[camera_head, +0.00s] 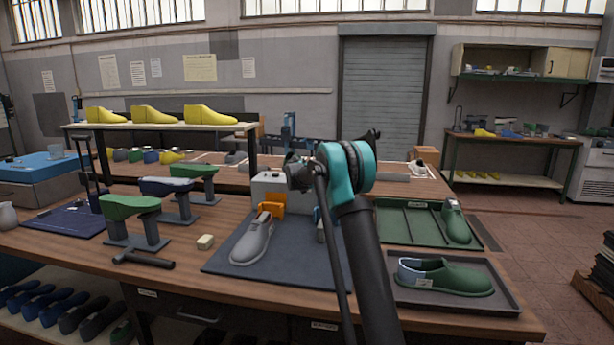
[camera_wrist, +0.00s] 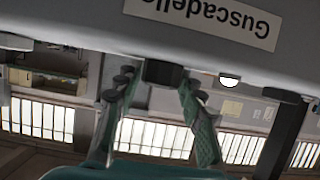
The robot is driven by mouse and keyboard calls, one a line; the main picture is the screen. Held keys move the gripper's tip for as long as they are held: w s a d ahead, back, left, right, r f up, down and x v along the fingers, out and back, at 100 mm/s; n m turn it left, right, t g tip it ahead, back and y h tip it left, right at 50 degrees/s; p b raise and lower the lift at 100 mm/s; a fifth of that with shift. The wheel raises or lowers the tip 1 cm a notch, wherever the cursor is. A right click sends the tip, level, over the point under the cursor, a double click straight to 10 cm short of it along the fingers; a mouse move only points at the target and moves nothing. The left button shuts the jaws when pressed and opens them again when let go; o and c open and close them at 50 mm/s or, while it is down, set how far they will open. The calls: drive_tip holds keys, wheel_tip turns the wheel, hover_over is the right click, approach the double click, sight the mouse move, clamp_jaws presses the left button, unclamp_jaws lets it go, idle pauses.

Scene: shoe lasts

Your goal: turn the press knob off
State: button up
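The press (camera_head: 268,186) is a pale grey box with orange parts at the back of a dark mat, partly hidden by my arm in the head view. In the wrist view its body (camera_wrist: 60,18) fills the top, with an upside-down "Guscadello" label. A dark knob (camera_wrist: 163,73) sticks out from its edge. My gripper (camera_wrist: 156,82) is open, with one green finger on each side of the knob. The right fingertip is very close to it; I cannot tell whether it touches. In the head view my gripper (camera_head: 298,174) is mostly hidden behind my wrist.
A grey shoe last (camera_head: 252,240) stands on the mat before the press. A green shoe (camera_head: 445,277) lies in a dark tray at right, beside a green tray (camera_head: 400,222). Green and blue lasts on stands (camera_head: 130,207) are at left, near a small beige block (camera_head: 205,242).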

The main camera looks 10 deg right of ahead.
drive_tip(key=c, duration=0.6)
drive_tip(key=shift+c, duration=0.3)
drive_tip(key=shift+d+n+y, duration=0.1)
drive_tip(key=shift+n+y, duration=0.4)
drive_tip(key=shift+y, duration=0.1)
drive_tip(key=shift+n+t+y, duration=0.3)
drive_tip(key=shift+n+y, duration=1.5)
drive_tip(key=shift+y, duration=0.4)
drive_tip(key=shift+n+g+y, duration=0.7)
drive_tip(key=shift+n+y, duration=1.2)
drive_tip(key=shift+y, duration=0.1)
drive_tip(key=shift+n+y, duration=0.3)
drive_tip(key=shift+n, duration=0.1)
drive_tip(key=o, duration=1.2)
